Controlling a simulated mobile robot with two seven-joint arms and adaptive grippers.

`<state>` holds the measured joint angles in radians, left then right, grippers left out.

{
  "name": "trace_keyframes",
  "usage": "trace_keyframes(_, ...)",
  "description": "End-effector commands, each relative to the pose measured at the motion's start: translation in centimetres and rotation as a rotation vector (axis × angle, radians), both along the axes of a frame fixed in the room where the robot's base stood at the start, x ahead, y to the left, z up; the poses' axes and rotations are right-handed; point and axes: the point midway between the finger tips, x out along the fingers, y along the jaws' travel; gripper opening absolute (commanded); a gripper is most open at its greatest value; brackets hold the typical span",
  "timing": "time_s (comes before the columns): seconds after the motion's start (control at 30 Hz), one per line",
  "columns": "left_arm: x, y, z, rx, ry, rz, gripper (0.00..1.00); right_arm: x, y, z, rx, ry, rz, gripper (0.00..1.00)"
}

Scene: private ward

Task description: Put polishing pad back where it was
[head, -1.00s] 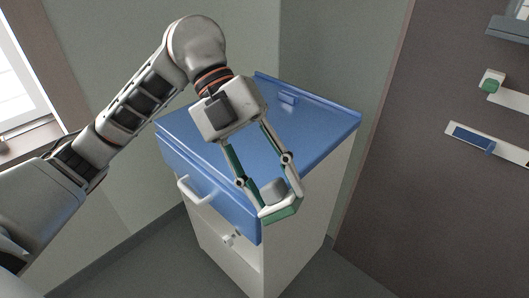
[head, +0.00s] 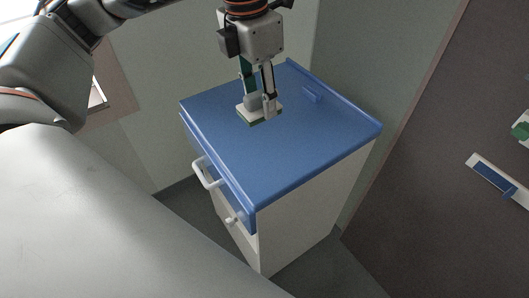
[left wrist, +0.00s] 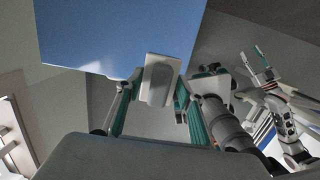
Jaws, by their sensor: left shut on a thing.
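The polishing pad (head: 264,119) is a small flat block with a pale and green base and a grey grip on top. My left gripper (head: 257,103) is shut on its grip. In the head view the pad is over the back-left part of the cabinet's blue top (head: 300,140); I cannot tell whether it touches the surface. In the left wrist view the pad (left wrist: 158,80) sits between the fingers, with the blue top (left wrist: 115,35) beyond. My right gripper (left wrist: 255,62) shows small at the right of that view, its fingers apart and empty.
The cabinet has a white front handle (head: 205,174) and a low raised rim at its edges. The front and right of the top are clear. A brown door (head: 440,200) stands at the right.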

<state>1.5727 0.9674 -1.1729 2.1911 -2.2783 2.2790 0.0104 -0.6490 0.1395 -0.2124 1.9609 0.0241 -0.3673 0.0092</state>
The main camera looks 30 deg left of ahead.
Motion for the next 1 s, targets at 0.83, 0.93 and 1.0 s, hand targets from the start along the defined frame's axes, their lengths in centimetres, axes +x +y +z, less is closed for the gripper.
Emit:
trace_keyframes(0.83, -0.1, -0.1, -14.5, -0.001, 0.005, 0.0, 0.14, -0.2, 0.0, -1.5, -0.002, 0.006, 0.001, 0.4)
trace_keyframes(0.93, -0.1, 0.0, -16.0, -0.001, 0.005, 0.0, 0.14, -0.3, 0.0, -1.6, -0.003, 0.006, 0.001, 0.4)
trace_keyframes(1.0, -0.1, 0.0, -16.7, -0.001, 0.005, 0.001, 0.14, -0.3, 0.0, -1.7, -0.005, 0.007, 0.002, 0.4)
